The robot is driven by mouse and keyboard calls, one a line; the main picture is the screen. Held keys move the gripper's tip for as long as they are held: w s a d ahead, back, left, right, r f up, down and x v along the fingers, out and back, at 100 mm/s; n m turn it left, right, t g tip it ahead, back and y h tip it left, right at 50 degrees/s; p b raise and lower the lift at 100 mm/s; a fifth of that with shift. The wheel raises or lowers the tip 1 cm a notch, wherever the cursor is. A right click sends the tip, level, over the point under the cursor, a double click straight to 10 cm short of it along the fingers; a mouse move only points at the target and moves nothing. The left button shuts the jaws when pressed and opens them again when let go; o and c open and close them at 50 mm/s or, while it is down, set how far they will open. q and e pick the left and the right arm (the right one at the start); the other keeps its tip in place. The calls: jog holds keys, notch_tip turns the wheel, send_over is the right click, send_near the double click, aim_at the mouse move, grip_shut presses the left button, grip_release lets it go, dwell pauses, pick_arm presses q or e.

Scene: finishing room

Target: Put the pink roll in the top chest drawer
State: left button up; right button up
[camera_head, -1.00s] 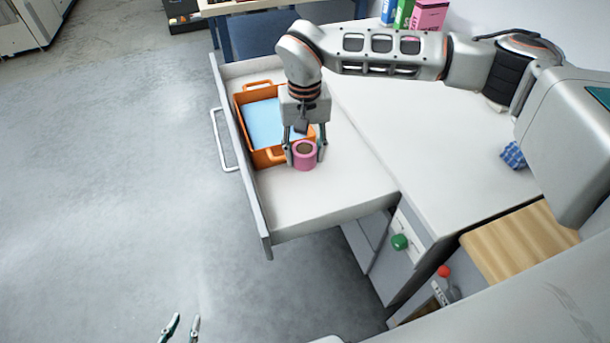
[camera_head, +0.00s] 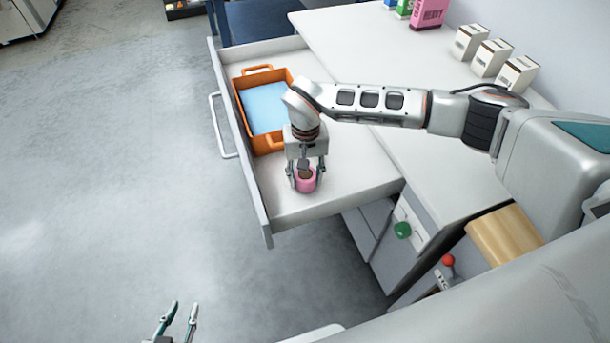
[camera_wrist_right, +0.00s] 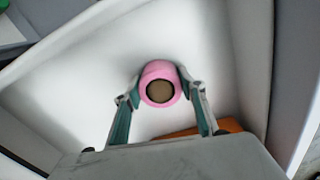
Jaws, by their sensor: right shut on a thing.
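My right gripper (camera_head: 307,178) is shut on the roll, with one finger on each side. In the right wrist view the roll (camera_wrist_right: 160,84) sits between the two fingertips, its brown core facing the camera. I cannot tell whether the roll touches the drawer floor. My left gripper (camera_head: 178,318) is at the bottom edge of the head view, its two fingers apart and empty, over the floor.
An orange tray (camera_head: 248,112) with a blue bottom lies in the drawer beside the roll. The white chest top (camera_head: 350,50) holds several white cartons (camera_head: 492,57) and a pink box (camera_head: 428,14) at the back. A green knob (camera_head: 402,230) marks a lower front.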

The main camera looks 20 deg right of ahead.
aim_at(305, 174)
jog(key=shift+r, duration=0.15)
jog(key=shift+f, duration=0.2)
jog(key=o, duration=1.2)
jog(key=shift+c, duration=0.2)
notch_tip(305, 174, up, 12)
jog(key=p, duration=0.1)
jog(key=shift+r, duration=0.2)
